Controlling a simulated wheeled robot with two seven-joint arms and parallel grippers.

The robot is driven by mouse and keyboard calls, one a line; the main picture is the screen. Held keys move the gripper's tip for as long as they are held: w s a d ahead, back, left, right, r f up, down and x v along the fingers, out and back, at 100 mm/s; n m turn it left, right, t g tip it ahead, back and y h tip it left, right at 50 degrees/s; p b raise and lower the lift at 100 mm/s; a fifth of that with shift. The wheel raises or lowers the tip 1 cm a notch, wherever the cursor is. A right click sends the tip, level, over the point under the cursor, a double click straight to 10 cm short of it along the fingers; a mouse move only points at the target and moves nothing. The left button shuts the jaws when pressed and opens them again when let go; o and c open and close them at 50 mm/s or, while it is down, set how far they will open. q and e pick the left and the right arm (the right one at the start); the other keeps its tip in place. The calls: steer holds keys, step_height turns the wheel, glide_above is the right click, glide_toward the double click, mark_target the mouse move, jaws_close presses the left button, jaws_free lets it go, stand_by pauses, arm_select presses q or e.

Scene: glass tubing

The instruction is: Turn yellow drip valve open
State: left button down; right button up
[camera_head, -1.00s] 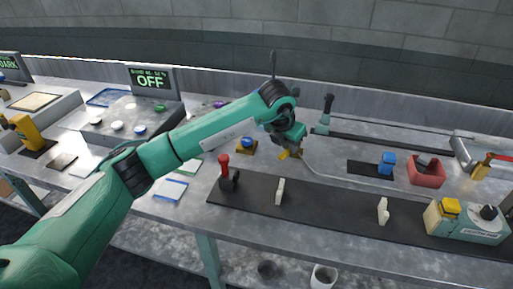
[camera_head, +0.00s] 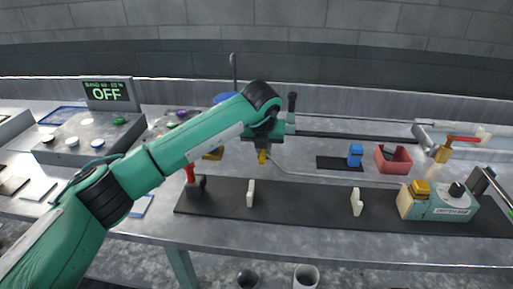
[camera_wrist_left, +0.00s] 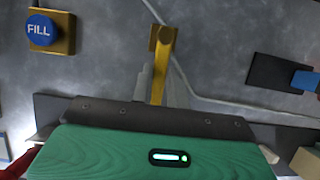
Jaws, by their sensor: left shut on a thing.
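The yellow drip valve (camera_head: 263,157) stands on the bench, right under my left gripper (camera_head: 263,150), whose arm reaches in from the left. In the left wrist view the valve's yellow handle (camera_wrist_left: 164,50) runs lengthwise from the square head down between the grey fingers. My left gripper (camera_wrist_left: 155,86) is shut on this handle. The housing hides the handle's lower end. A thin pale tube (camera_wrist_left: 181,80) passes beside the valve. My right gripper is not in view.
A blue FILL button (camera_wrist_left: 39,29) on a yellow base is near the valve. A red-knobbed lever (camera_head: 190,176) stands in front. A red bin (camera_head: 393,163) and a blue block (camera_head: 355,154) lie to the right. A display (camera_head: 107,93) reads OFF.

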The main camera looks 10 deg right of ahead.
arm_select(q)
steer(key=shift+r, duration=0.1)
steer(key=c, duration=1.4)
jaws_free()
steer(key=shift+o, duration=0.2)
steer(key=shift+s+r, duration=0.1)
steer(key=shift+r, duration=0.3)
steer(key=b+v, duration=0.1)
steer(key=v, duration=1.2)
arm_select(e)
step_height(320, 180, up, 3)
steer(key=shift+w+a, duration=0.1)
arm_select(q)
steer(key=shift+s+f, duration=0.1)
steer(key=shift+f, duration=0.05)
